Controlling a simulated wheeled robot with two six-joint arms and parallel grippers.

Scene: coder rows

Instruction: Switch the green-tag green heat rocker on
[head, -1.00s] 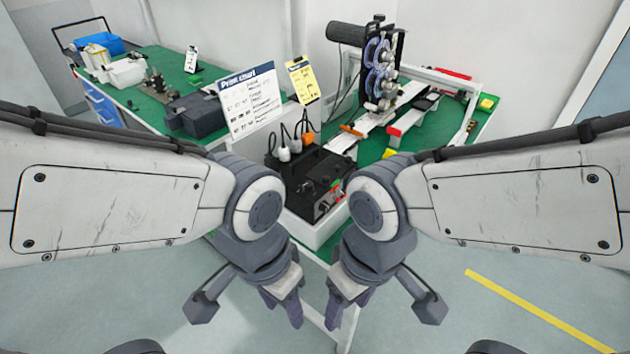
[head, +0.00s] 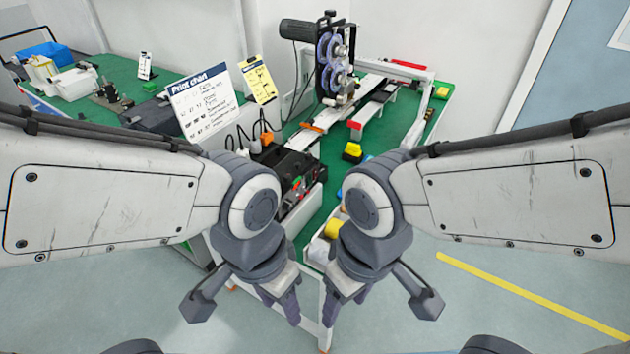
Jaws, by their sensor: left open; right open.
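The black control box (head: 282,160) of the coder stands at the near left end of the green-topped bench, partly hidden behind my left arm. Small red and green spots show on its near right side; the green one (head: 308,182) may be a rocker, but its tag and switch position are too small to read. My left gripper (head: 282,305) hangs open and empty, pointing down, in front of and below the box. My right gripper (head: 335,305) hangs open and empty beside it. Both are apart from the bench things.
A white print chart (head: 203,103) and a yellow card (head: 262,84) stand behind the box. A coder with blue reels (head: 333,60) and a white rail stand further back. Yellow and white items (head: 328,230) lie by my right arm. A second bench is at the left.

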